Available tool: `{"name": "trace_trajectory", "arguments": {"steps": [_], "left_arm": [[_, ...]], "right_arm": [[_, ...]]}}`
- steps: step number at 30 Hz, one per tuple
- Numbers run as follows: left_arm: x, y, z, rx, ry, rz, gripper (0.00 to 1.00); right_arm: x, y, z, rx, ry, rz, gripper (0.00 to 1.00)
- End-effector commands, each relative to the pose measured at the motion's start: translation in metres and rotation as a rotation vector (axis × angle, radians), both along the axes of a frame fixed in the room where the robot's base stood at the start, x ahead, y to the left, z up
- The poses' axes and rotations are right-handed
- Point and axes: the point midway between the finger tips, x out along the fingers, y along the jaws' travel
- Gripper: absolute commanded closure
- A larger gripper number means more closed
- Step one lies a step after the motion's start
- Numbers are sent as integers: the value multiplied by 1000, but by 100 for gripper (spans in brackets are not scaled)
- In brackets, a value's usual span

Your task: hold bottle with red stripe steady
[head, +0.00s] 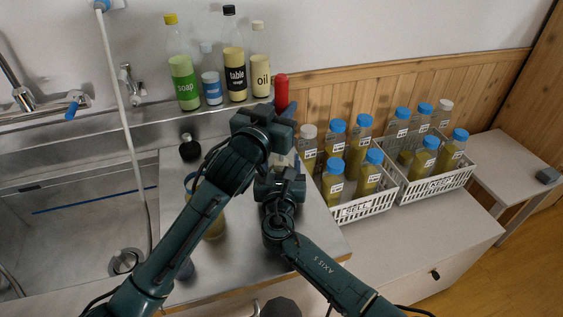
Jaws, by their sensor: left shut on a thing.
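No red stripe on a bottle can be made out in the head view. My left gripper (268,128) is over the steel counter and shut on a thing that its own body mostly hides. A small pale patch (284,158) shows just below it, between my two grippers. My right gripper (280,182) is close below and in front of the left one; its fingers are hidden. A red upright cylinder (281,92) rises right behind my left gripper; its lower part is hidden. A yellowish jar (215,222) stands partly behind my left arm.
Soap (184,80), table vinegar (234,70) and oil (260,72) bottles and a small blue-labelled bottle (211,88) stand on the back ledge. Two white crates (362,210) (437,187) hold several capped bottles at right. A dark-capped bottle (190,149) stands beside the sink (75,225).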

Motion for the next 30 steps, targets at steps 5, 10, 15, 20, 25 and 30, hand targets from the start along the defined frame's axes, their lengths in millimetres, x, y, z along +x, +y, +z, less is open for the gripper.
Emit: {"name": "trace_trajectory", "arguments": {"steps": [5, 10, 15, 20, 25, 30], "left_arm": [[0, 0, 6, -2, -2, -1, 100], [0, 0, 22, -2, -4, -1, 100], [0, 0, 37, -3, -3, -1, 100], [0, -1, 51, -3, -3, -2, 100], [0, 0, 62, -1, -2, -1, 100], [0, 0, 65, 0, 0, -1, 100]], "right_arm": [[0, 0, -1, -1, 1, 0, 69], [0, 0, -1, -1, 1, 0, 69], [0, 0, -1, -1, 1, 0, 69], [0, 0, -1, -1, 1, 0, 69], [0, 0, -1, -1, 1, 0, 69], [0, 0, -1, -1, 1, 0, 69]]}}
